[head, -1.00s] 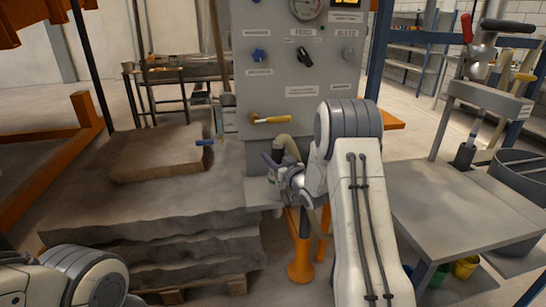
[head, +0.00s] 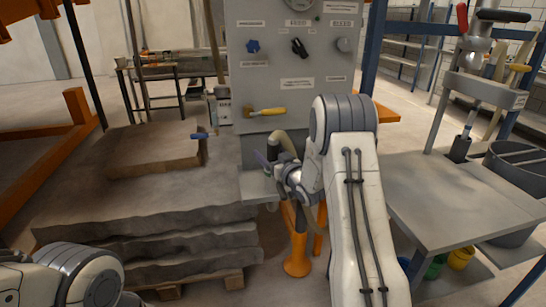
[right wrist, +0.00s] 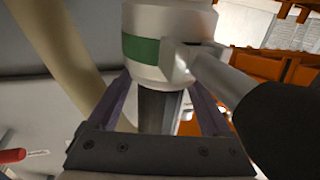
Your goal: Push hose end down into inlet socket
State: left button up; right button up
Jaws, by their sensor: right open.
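My right gripper (head: 268,166) is in front of the grey panel's lower part, at a small ledge. In the right wrist view its purple fingers (right wrist: 160,110) stand apart, one on each side of a dark cylinder (right wrist: 160,108). Just beyond is a pale metal fitting (right wrist: 168,20) with a green band and a black-gripped side lever (right wrist: 280,125). A beige hose (head: 288,143) curves behind the gripper, and a thick beige hose (right wrist: 60,60) crosses the wrist view's left. The arm hides much of the ledge. I cannot tell which part is the inlet socket. My left gripper is out of frame.
A grey table (head: 460,195) stands right, with bins below. An orange post (head: 297,257) stands under the ledge.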

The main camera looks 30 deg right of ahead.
aim_at(276, 159)
jog(key=s, duration=0.6)
jog(key=s+b, duration=0.1)
jog(key=s, duration=0.3)
jog(key=shift+d, duration=0.3)
